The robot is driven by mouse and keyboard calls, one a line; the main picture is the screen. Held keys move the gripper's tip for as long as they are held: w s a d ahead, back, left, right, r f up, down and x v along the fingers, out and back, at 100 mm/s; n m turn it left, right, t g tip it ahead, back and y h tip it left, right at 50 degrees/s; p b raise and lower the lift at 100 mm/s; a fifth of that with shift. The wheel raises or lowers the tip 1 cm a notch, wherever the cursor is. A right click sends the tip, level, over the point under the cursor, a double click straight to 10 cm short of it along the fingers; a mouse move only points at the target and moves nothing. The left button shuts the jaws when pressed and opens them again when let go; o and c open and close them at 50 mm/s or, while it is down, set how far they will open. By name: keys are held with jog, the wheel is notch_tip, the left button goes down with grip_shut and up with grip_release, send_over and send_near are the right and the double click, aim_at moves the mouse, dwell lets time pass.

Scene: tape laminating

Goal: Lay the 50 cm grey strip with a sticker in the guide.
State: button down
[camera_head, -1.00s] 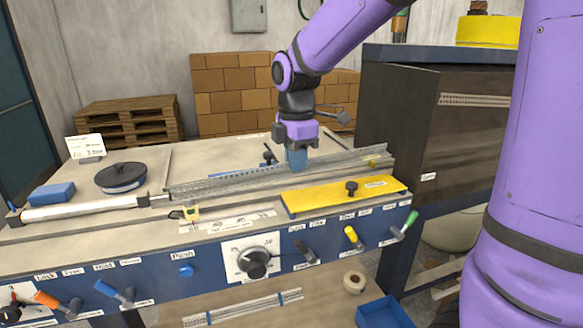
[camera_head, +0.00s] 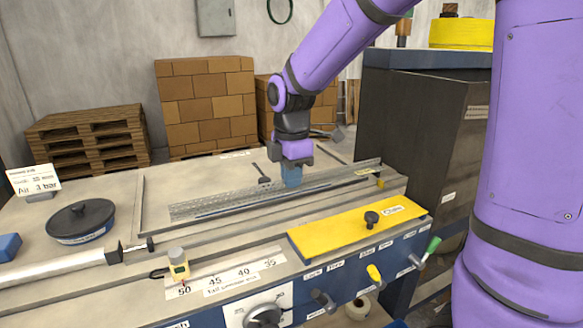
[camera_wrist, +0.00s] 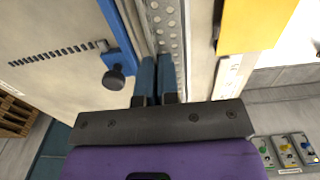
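The grey perforated strip (camera_head: 235,200) lies lengthwise along the middle of the bench, over the guide rail (camera_head: 400,183). My gripper (camera_head: 291,178) is over its middle, pointing down, with blue fingers. In the wrist view the fingers (camera_wrist: 156,80) are close together, and the strip's perforated face (camera_wrist: 169,20) runs past them. They appear shut on the strip's upright edge. Whether the strip rests fully in the guide is hard to tell.
A yellow plate (camera_head: 345,228) with a black knob lies in front of the strip. A yellow stop (camera_head: 178,264) stands at the scale (camera_head: 225,282) near 50. A black round lidded pot (camera_head: 80,220) and a push rod (camera_head: 60,267) are at left. A dark cabinet (camera_head: 425,125) stands close at right.

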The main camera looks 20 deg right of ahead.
aim_at(293, 211)
jog(key=shift+f, duration=2.05)
jog(key=shift+f, duration=0.6)
dwell(0.4)
jog(key=shift+s+f, duration=0.35)
jog(key=shift+f, duration=0.1)
dwell(0.4)
jog(key=c, duration=1.3)
grip_release()
jog(key=shift+r, duration=0.2)
jog(key=shift+w+r, duration=0.35)
jog(key=shift+r, duration=2.6)
